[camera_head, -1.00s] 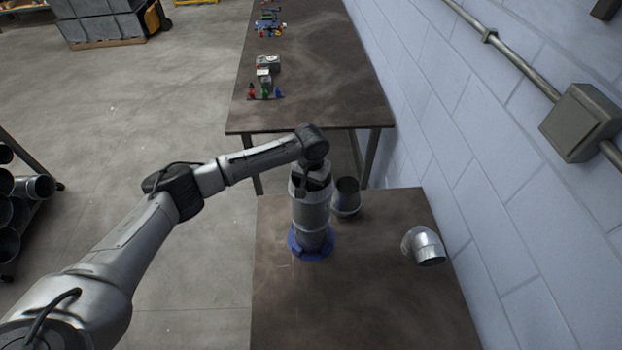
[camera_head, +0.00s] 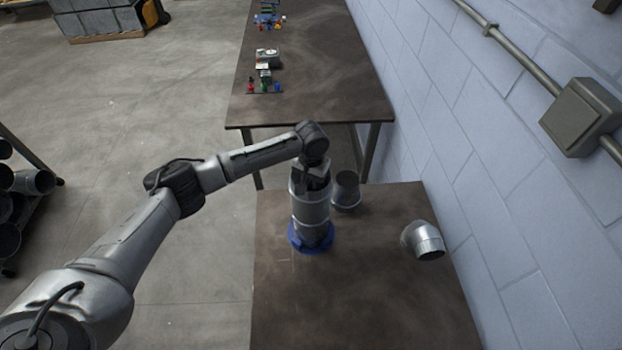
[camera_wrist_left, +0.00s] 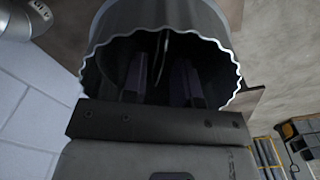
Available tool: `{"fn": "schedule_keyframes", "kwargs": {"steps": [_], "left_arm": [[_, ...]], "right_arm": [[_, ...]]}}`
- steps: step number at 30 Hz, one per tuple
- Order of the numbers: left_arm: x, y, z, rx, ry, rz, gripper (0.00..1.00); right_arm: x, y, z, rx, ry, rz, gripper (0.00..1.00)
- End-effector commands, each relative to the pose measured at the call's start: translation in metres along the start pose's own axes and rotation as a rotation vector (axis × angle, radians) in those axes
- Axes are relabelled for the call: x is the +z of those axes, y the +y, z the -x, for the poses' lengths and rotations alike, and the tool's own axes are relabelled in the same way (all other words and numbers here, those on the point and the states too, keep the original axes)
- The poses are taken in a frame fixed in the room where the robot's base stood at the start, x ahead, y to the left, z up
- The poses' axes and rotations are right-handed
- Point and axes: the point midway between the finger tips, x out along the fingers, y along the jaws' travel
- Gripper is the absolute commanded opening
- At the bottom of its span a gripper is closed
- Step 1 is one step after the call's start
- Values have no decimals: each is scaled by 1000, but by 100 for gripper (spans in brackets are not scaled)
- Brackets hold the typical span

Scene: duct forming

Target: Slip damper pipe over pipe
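The damper pipe (camera_head: 310,207), a grey metal cylinder, stands upright on top of a narrower lower pipe (camera_head: 313,230). The lower pipe stands in a blue round holder (camera_head: 297,240) on the near table. My left gripper (camera_head: 316,180) is at the damper pipe's open top, pointing down into it. In the left wrist view, the two dark fingers (camera_wrist_left: 163,75) reach inside the crimped mouth of the damper pipe (camera_wrist_left: 165,16). They are apart, with a gap between them. A thin curved edge shows between them deeper inside. The joint between the pipes is hidden in the wrist view. My right gripper is not in view.
A short dark pipe piece (camera_head: 346,191) stands just right of the stack. A silver elbow (camera_head: 424,241) lies at the table's right side by the block wall (camera_head: 500,200). The near table (camera_head: 350,300) is clear in front. A second table (camera_head: 310,95) stands behind.

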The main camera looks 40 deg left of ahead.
Motion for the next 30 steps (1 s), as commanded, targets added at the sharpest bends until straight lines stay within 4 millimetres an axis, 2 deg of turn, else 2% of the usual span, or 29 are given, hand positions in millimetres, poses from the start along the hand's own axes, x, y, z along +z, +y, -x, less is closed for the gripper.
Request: {"fn": "schedule_keyframes", "kwargs": {"steps": [8, 13, 30], "left_arm": [[0, 0, -1, -1, -2, 0, 33], [0, 0, 11, 1, 1, 0, 33], [0, 0, 113, 0, 3, -1, 33]], "right_arm": [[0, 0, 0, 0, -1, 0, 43], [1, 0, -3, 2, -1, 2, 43], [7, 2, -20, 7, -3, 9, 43]]}}
